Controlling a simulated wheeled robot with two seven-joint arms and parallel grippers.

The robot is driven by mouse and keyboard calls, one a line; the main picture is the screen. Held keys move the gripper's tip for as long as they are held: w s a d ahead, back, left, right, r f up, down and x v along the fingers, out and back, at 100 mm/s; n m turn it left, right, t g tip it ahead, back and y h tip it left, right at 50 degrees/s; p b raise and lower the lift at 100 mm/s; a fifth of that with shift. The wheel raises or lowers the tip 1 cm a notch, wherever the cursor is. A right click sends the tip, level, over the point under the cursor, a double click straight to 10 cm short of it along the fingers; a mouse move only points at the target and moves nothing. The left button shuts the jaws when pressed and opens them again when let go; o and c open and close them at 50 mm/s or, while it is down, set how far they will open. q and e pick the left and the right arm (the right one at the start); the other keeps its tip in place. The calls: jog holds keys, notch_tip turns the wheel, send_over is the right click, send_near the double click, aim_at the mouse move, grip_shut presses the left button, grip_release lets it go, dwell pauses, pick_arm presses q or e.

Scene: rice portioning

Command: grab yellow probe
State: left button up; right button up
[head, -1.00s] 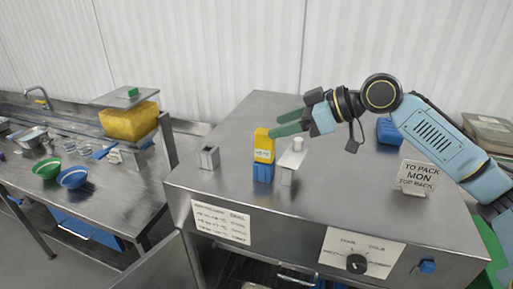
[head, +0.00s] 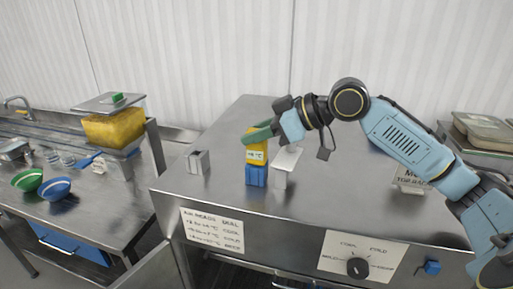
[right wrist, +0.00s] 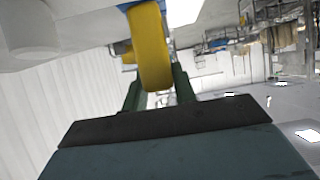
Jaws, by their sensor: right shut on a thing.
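The yellow probe (head: 257,147) stands upright in a blue holder (head: 256,176) on the steel cabinet top, with a small white display on its front. My right gripper (head: 258,134) reaches in from the right and is shut on the upper part of the probe. In the right wrist view the yellow probe (right wrist: 149,48) sits between the green fingers of my right gripper (right wrist: 155,85). My left gripper is not in view.
A white-topped steel stand (head: 287,160) is just right of the probe. A small steel box (head: 199,162) is to its left. A sign (head: 408,181) stands at the right.

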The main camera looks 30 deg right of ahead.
jog(key=shift+c, duration=0.9)
